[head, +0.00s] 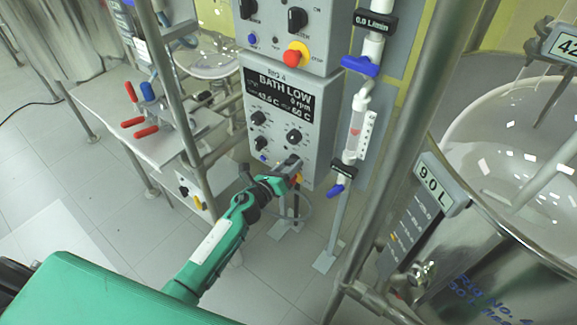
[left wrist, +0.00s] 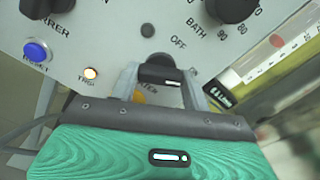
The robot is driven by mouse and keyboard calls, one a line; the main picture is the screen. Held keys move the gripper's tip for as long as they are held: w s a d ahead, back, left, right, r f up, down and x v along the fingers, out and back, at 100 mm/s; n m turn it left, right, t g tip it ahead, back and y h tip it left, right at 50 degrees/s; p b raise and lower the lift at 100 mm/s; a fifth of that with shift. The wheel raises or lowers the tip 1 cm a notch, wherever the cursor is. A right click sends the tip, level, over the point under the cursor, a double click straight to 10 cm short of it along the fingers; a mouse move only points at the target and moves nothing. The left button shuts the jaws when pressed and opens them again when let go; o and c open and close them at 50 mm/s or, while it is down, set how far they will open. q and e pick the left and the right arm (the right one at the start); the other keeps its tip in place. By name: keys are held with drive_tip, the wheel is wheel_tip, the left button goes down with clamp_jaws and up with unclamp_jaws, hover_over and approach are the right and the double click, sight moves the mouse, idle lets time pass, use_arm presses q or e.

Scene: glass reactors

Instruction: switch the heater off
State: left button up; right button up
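The heater switch is a black knob with a white mark (left wrist: 160,75) low on the grey control panel (head: 283,125). In the left wrist view an OFF label stands just above and right of it, and a partly hidden label ending in "ATER" lies below. My left gripper (head: 294,168) is at the panel's lower right corner. In the left wrist view its two fingers (left wrist: 160,85) lie on either side of the knob and appear to press on it. The knob's white mark points to the right in that view. My right gripper is not in view.
A lit orange TRIP lamp (left wrist: 91,73) and a blue RESET button (left wrist: 37,51) are left of the knob. The display (head: 284,92) reads BATH LOW. A glass tube with valves (head: 355,130) and a steel post (head: 375,180) stand close on the right.

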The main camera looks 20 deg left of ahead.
use_arm(q)
drive_tip(key=shift+n, duration=0.3)
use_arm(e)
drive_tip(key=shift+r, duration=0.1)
use_arm(q)
drive_tip(key=n+p, duration=0.1)
drive_tip(key=n, duration=0.4)
drive_tip(key=shift+n, duration=0.7)
drive_tip(key=n+p, duration=0.1)
drive_tip(key=n, duration=0.2)
drive_tip(key=shift+n, duration=1.1)
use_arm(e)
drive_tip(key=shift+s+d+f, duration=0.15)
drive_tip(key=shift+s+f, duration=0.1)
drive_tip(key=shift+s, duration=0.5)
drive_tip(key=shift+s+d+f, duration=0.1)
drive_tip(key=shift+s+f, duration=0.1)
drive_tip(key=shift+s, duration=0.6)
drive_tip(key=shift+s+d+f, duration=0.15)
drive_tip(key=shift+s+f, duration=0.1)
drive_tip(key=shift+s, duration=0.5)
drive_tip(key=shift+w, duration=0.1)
use_arm(q)
drive_tip(key=o, duration=1)
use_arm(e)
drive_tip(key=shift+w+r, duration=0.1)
